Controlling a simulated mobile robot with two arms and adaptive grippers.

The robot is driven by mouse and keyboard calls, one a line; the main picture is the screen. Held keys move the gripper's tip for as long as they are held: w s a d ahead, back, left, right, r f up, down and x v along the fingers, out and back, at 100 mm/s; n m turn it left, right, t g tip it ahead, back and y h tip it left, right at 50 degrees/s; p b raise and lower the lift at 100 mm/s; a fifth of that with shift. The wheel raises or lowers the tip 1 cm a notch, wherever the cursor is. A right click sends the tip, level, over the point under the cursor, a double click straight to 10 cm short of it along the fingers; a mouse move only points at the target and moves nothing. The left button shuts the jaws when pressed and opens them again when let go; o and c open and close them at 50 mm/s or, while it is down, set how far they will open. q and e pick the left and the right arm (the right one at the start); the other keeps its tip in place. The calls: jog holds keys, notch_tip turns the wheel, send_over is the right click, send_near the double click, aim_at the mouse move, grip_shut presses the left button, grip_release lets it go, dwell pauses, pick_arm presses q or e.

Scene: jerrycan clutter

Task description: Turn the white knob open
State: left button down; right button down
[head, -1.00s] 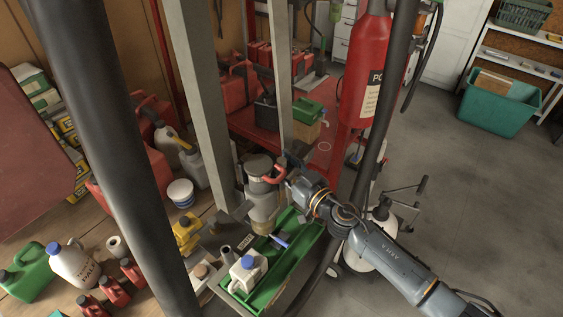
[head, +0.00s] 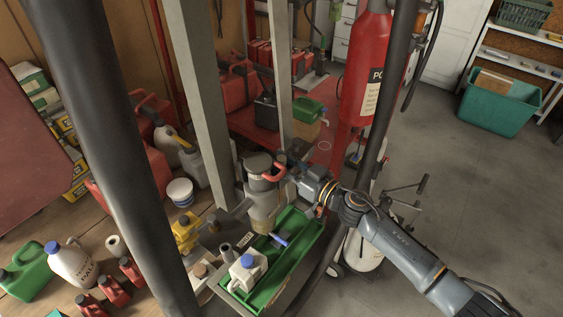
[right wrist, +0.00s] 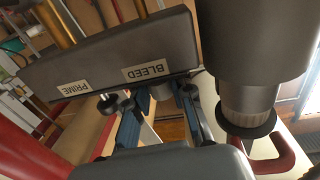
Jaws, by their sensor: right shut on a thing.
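My right gripper (head: 294,178) reaches in from the right beside the red curved handle (head: 273,174). In the right wrist view its blue fingers (right wrist: 162,97) are shut around a small grey-looking knob (right wrist: 161,91). This knob sits under the edge of a dark grey box (right wrist: 110,58), below its BLEED label. Another small knob shows left of it, nearer the PRIME label. In this light I cannot tell whether the gripped knob is white. In the head view the knob is too small or hidden to make out. My left gripper is not in view.
A green tray (head: 268,293) with a white blue-capped can (head: 247,272) stands below the gripper. A large dark cylinder (right wrist: 255,45) hangs close right of the fingers in the wrist view. A red cylinder (head: 365,70) stands behind my arm. Floor at right is open.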

jog(key=n+g+y+b, duration=0.1)
jog(key=n+g+y, duration=0.1)
jog(key=g, duration=0.1)
jog(key=shift+w+f+n+g+b, duration=0.15)
jog(key=shift+n+g+b, duration=0.15)
jog(key=shift+n+b, duration=0.1)
jog(key=n+g+y+b, duration=0.1)
jog(key=n+g+b, duration=0.2)
jog(key=g+b, duration=0.2)
jog(key=n+g+y+b, duration=0.1)
jog(key=n+g+b, duration=0.2)
jog(key=g+b, duration=0.2)
jog(key=shift+f+n+b, duration=0.1)
jog(key=shift+n+b, duration=0.3)
jog(key=shift+b, duration=1)
jog(key=shift+r+n+g+b, duration=0.2)
jog(key=shift+n+g+b, duration=0.2)
jog(key=shift+g+b, duration=0.45)
jog(key=c, duration=1.1)
grip_release()
jog(key=shift+c, duration=0.2)
jog(key=shift+r, duration=0.1)
